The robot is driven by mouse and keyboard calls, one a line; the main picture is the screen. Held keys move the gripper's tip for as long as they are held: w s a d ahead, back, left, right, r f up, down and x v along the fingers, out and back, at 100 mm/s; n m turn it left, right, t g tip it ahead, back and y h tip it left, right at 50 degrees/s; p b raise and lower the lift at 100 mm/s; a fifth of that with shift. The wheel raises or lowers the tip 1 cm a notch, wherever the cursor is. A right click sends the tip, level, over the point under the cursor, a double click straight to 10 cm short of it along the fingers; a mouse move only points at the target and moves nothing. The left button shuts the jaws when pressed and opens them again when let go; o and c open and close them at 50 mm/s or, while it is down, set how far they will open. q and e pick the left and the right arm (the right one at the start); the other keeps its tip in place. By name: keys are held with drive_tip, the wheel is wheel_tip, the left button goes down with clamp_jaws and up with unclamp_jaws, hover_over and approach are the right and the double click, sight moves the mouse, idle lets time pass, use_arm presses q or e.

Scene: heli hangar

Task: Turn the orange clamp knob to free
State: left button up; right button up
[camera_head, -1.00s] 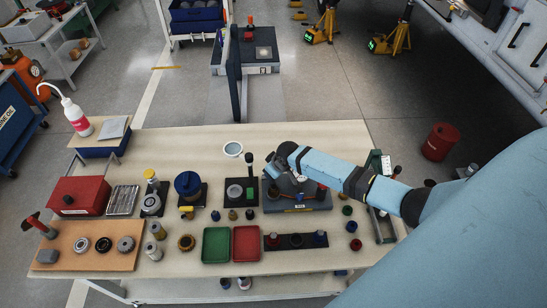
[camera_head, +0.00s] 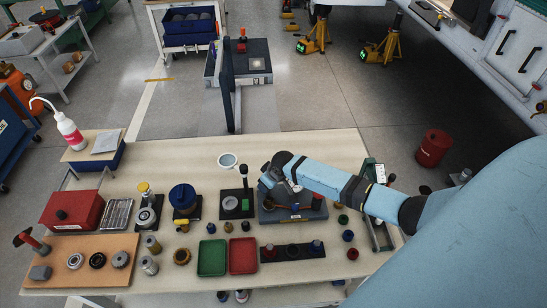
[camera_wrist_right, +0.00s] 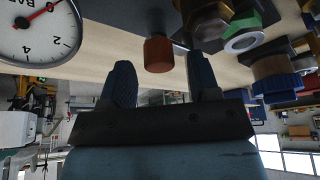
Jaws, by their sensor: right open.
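The orange clamp knob (camera_wrist_right: 158,54) is a short, upright-sided orange-red cylinder in the right wrist view. My right gripper (camera_wrist_right: 159,66) is open, with one dark blue finger on each side of the knob and a gap visible on both sides. In the head view my right gripper (camera_head: 272,180) is over the grey-blue fixture (camera_head: 296,215) on the workbench, and my gripper and arm hide much of that fixture. I cannot clearly make out the knob in the head view. My left gripper is not in view.
A pressure gauge (camera_wrist_right: 38,28) and a green-ringed fitting (camera_wrist_right: 243,38) flank the knob in the right wrist view. Green (camera_head: 212,258) and red (camera_head: 243,255) trays lie in front.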

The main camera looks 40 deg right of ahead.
drive_tip(key=v, duration=1.3)
drive_tip(key=shift+b, duration=0.35)
drive_tip(key=shift+s+f, duration=0.1)
drive_tip(key=shift+f, duration=0.05)
drive_tip(key=s+a+f+t+y, duration=0.2)
drive_tip(key=s+a+f, duration=0.4)
drive_tip(key=s+a, duration=0.3)
drive_tip(key=s+a+t, duration=0.4)
drive_tip(key=s+a, duration=0.4)
drive_tip(key=s, duration=0.4)
drive_tip(key=shift+s+a+r+t, duration=0.2)
drive_tip(key=shift+s+a+t, duration=0.15)
drive_tip(key=shift+s+t, duration=0.05)
drive_tip(key=shift+c, duration=1.3)
